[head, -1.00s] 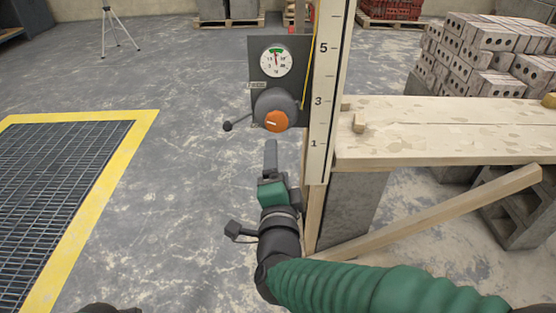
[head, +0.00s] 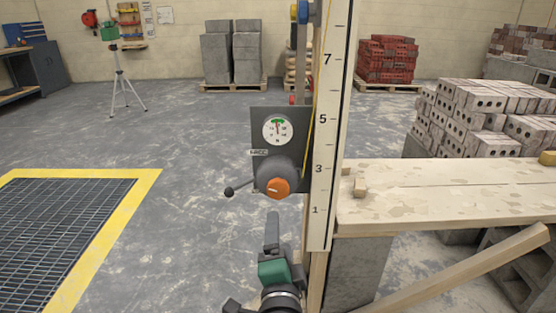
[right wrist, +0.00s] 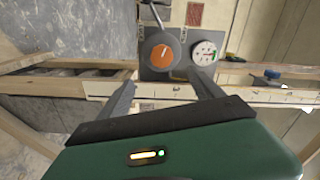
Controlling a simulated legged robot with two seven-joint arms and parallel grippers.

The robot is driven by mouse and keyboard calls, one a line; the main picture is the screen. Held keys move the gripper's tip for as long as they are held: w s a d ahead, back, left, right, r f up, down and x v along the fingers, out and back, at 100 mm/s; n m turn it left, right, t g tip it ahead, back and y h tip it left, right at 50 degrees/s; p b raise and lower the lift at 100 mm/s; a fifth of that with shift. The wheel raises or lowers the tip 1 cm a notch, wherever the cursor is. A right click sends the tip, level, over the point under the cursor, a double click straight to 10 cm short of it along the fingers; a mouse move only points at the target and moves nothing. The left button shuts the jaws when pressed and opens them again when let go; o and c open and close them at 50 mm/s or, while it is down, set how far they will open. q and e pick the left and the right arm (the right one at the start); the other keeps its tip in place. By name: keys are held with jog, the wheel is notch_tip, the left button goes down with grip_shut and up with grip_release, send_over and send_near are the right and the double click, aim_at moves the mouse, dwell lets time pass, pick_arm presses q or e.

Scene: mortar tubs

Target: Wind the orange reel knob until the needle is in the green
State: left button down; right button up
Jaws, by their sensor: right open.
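The orange reel knob (head: 277,188) sits on a round grey reel housing on a dark panel. It also shows in the right wrist view (right wrist: 162,55). The round white gauge (head: 278,130) is above it, with a green band at its top; the gauge is right of the knob in the right wrist view (right wrist: 204,52). Its red needle points up toward the green, but is too small to place exactly. My right gripper (head: 272,222) is just below the knob in the head view, open and empty. In the right wrist view its fingers (right wrist: 163,97) are spread, apart from the knob. My left gripper is out of view.
A dark crank lever (head: 238,188) sticks out left of the reel. A numbered upright scale (head: 321,215) stands close to the right. A plank bench (head: 440,180) lies further right. Open floor is left, with a yellow-edged grate (head: 140,200).

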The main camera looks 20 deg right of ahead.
dwell(0.3)
jog(key=n+p, duration=1.7)
send_near(278, 191)
jog(key=x, duration=0.9)
jog(key=shift+w+d, duration=0.1)
jog(key=shift+w, duration=0.15)
